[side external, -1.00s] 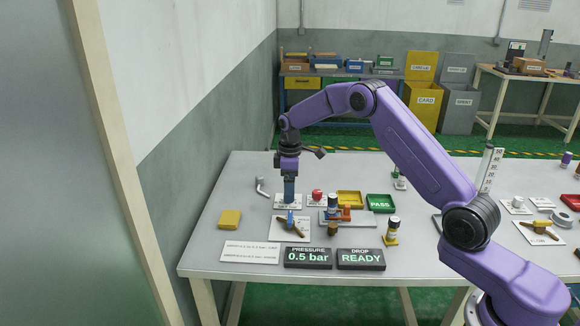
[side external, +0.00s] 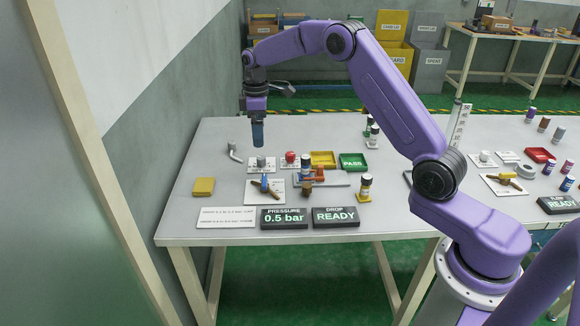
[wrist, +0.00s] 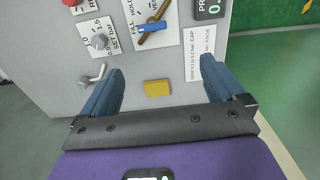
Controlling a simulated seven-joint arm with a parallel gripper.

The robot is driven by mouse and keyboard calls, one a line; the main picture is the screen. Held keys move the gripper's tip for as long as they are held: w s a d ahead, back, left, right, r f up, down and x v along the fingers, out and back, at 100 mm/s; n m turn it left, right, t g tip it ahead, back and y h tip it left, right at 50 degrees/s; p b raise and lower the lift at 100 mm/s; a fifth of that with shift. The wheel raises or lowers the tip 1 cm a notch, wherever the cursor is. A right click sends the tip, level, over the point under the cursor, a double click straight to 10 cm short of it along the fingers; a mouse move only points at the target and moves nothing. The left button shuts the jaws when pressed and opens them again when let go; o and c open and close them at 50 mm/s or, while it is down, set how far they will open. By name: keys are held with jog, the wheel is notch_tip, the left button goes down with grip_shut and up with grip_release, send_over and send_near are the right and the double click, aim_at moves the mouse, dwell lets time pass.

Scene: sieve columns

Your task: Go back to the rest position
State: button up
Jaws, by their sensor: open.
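My gripper (side external: 258,147) is empty and held above the left part of the grey table (side external: 215,225), pointing down. In the wrist view (wrist: 160,72) its two blue fingers stand wide apart with nothing between them. Below it in the side view is a grey knob (side external: 261,163) on a white plate; the knob also shows in the wrist view (wrist: 99,41), up and left of the fingers. The fingers are apart from it.
A yellow block (side external: 203,187), a bent grey handle (side external: 234,152), a red knob (side external: 291,157), a blue-handled lever (side external: 264,183) and yellow (side external: 322,152) and green (side external: 353,154) trays lie nearby. Displays read "0.5 bar" (side external: 284,219) and "READY" (side external: 335,217). The space above the table is free.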

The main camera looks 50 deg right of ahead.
jog(key=s+a+r+n, duration=0.1)
jog(key=s+a+r, duration=0.2)
jog(key=s+a, duration=0.5)
jog(key=s+a+r, duration=0.3)
jog(key=s+a, duration=0.2)
jog(key=s, duration=0.7)
jog(key=s+d+n, duration=0.1)
jog(key=s+d, duration=0.2)
jog(key=s, duration=0.9)
jog(key=s+d+f+n, duration=0.1)
jog(key=s+d, duration=0.1)
jog(key=s, duration=1.1)
jog(key=shift+d+f, duration=0.3)
jog(key=shift+d, duration=0.1)
dwell(1.9)
